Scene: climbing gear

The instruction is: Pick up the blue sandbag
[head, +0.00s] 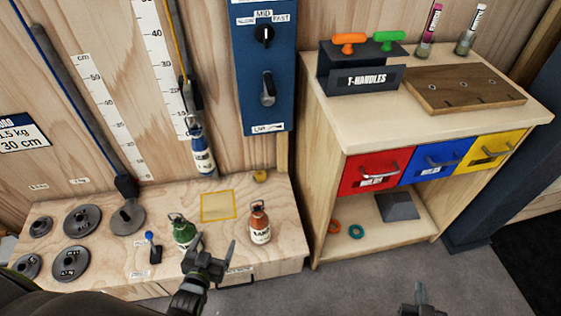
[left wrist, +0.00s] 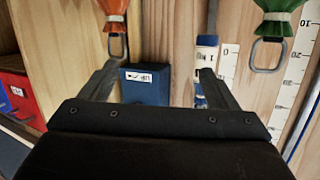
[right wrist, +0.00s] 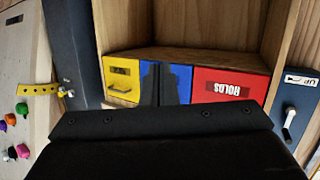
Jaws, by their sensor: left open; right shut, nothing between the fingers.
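My left gripper (head: 213,250) is open and empty, in front of the bench and apart from the blue sandbag. A green sandbag (head: 184,232) and an orange sandbag (head: 260,224) stand on the bench beyond it, one to each side. My right gripper (head: 421,294) is shut and empty over the floor, in front of the cabinet.
The low bench (head: 275,200) also carries several grey weight discs (head: 82,221), a small blue-knobbed lever (head: 151,243) and a yellow square (head: 218,206). A blue panel (head: 262,110) hangs above. The cabinet (head: 430,125) with red, blue and yellow drawers stands at right.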

